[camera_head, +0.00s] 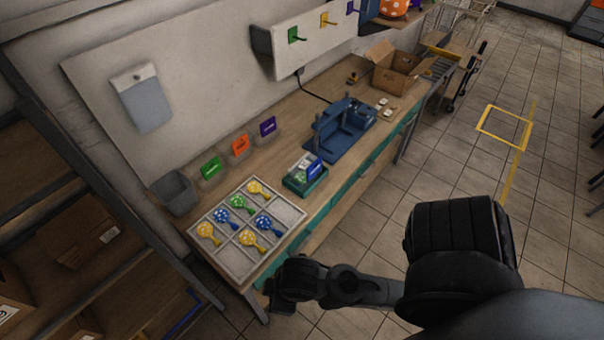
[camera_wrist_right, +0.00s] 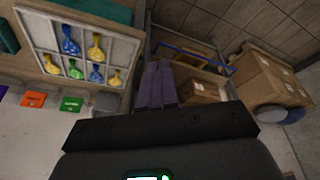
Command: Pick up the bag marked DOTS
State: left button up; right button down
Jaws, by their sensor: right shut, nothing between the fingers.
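No marking that reads DOTS is legible in either view. A small teal tray (camera_head: 305,183) on the bench holds flat packets, among them a blue packet (camera_head: 315,168) that leans up. Their print is too small to read. My right gripper (camera_head: 281,285) is in front of the bench's near left end, apart from the tray. In the right wrist view its fingers (camera_wrist_right: 157,85) are shut together and empty. My left gripper is in neither view.
Green (camera_head: 210,167), orange (camera_head: 240,145) and purple (camera_head: 268,126) labelled bins line the wall. A blue fixture (camera_head: 340,140) and an open carton (camera_head: 398,72) stand farther along.

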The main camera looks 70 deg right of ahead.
jog(key=c, duration=1.8)
grip_release()
jog(key=shift+c, duration=0.2)
jog(key=o, duration=0.8)
jog(key=shift+c, duration=0.2)
